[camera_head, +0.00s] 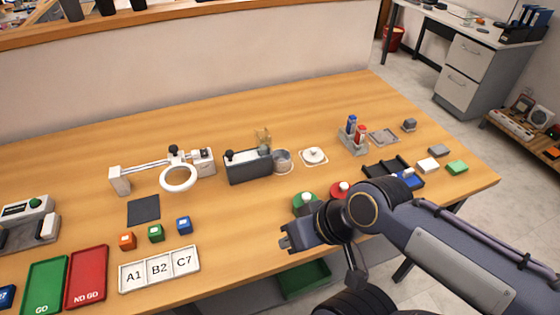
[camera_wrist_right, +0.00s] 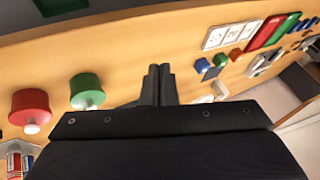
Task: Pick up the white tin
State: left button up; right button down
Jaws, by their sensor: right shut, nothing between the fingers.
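The likeliest white tin is a small round white item (camera_head: 313,155) on a white square base, right of centre on the table; I cannot tell for sure that it is a tin. A silver round container (camera_head: 282,161) stands just left of it. My right gripper (camera_head: 287,241) is over the front part of the table, nearer to me than the white item and apart from it. Its fingers are together and empty, as the right wrist view also shows (camera_wrist_right: 158,85). My left gripper is out of view.
A green knob (camera_head: 303,200) and a red knob (camera_head: 339,189) stand close to my right gripper. A dark box (camera_head: 247,167) and a ring magnifier (camera_head: 178,178) are further left. Labelled A1, B2, C7 tiles (camera_head: 160,269) lie at the front left. Bare wood lies behind the row.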

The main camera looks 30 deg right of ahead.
aim_at(280, 159)
dwell(0.4)
